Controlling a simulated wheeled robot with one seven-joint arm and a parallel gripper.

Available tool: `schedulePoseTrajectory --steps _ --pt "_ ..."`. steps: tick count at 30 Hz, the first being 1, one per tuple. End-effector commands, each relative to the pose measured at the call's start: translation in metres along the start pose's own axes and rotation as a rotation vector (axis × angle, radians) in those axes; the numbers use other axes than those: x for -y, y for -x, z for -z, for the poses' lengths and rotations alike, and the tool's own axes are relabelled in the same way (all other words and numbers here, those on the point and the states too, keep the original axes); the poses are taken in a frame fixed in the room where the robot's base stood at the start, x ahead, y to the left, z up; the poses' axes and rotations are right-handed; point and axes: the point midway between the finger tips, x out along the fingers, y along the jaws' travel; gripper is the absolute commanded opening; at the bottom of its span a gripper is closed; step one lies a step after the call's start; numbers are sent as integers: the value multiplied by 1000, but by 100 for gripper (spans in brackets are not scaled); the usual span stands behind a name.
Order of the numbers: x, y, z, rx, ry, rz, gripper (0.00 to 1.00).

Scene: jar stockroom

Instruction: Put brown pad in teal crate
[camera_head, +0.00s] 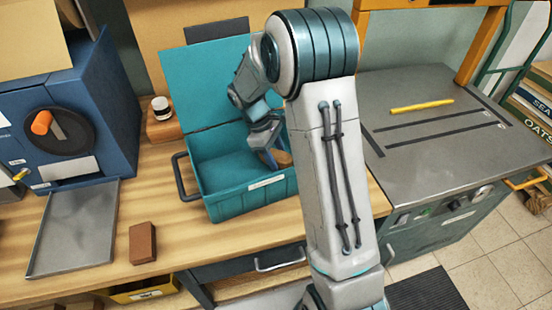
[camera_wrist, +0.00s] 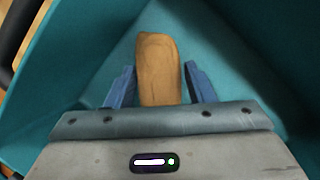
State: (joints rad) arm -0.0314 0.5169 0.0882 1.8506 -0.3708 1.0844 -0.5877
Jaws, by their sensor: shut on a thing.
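My gripper (camera_wrist: 160,82) is shut on a long, light brown piece with a rounded end, which I take for the brown pad (camera_wrist: 158,60). The pad also shows in the head view (camera_head: 283,158), partly hidden by my gripper (camera_head: 268,150). My gripper reaches down inside the open teal crate (camera_head: 250,202), and the pad is within its walls. The crate's lid stands up at the back. I cannot tell whether the pad touches the crate floor.
A darker brown block (camera_head: 142,243) lies on the wooden bench, beside a grey metal tray (camera_head: 72,235). A yellow rod (camera_head: 421,106) lies on the grey worktop at the right.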

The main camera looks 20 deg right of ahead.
Motion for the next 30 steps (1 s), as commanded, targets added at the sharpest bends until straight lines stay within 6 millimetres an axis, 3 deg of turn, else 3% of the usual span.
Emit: schedulePoseTrajectory --steps 3,14,15,17,26,30 --pt "0 -16 6 2 2 1 27" --pt "0 -20 8 0 0 0 27" --pt "0 -20 8 0 0 0 54" --pt "0 -19 8 0 0 0 70" --pt "0 -18 7 0 0 0 70" --pt "0 -6 7 -2 0 -3 70"
